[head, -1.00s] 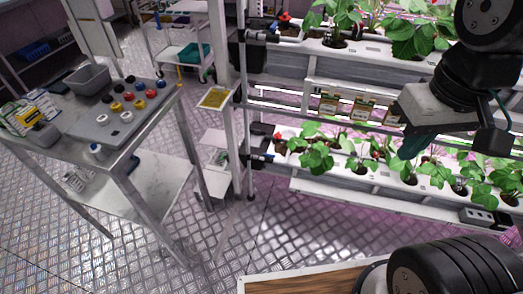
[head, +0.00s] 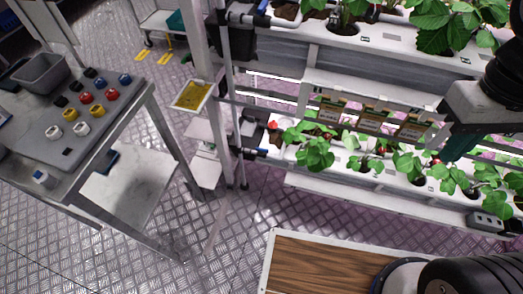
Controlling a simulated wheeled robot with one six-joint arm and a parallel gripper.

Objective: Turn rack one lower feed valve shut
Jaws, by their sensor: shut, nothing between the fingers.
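The lower tier of the rack ends at a metal post on its left. A small red part (head: 272,125), which looks like the lower feed valve's handle, shows there beside the first plant. A black pipe fitting with a blue end (head: 262,152) lies just below it. Whether the valve is open or shut is too small to tell. My gripper (head: 458,148) is at the right edge, in front of the rack, well to the right of the valve. Its dark teal fingers are shut and empty, and they touch nothing that I can make out.
A grey bench (head: 95,170) with coloured knobs stands at the left. A yellow card in a white frame (head: 192,96) juts from the post. The lower white plant trough (head: 345,160) holds leafy plants. Patterned metal floor (head: 225,235) is clear between bench and rack.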

